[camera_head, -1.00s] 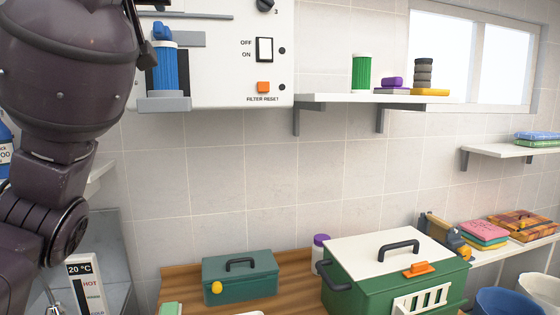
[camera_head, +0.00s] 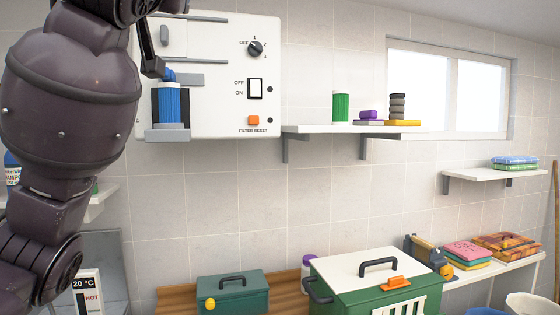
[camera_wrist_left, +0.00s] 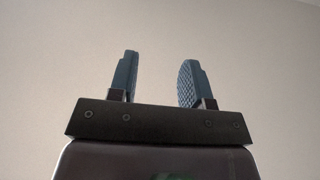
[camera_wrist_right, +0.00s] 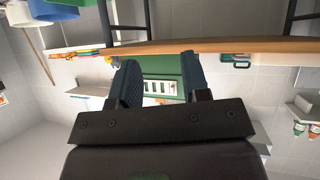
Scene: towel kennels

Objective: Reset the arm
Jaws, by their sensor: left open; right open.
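My left arm (camera_head: 70,90) is raised along the left edge of the head view, but its fingers cannot be made out there. In the left wrist view, my left gripper (camera_wrist_left: 160,72) is open and empty against a plain pale surface. In the right wrist view, my right gripper (camera_wrist_right: 159,62) is open. The green box (camera_wrist_right: 160,68) shows beyond its fingers, with nothing seen held between them. The right arm is not visible in the head view.
A white wall panel (camera_head: 215,60) holds a blue filter (camera_head: 170,103) close to my left arm. A shelf (camera_head: 325,129) is right of it. The green box (camera_head: 365,298) with a white lid and a teal toolbox (camera_head: 232,293) stand on the wooden counter (camera_head: 174,298). Bare wall lies between.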

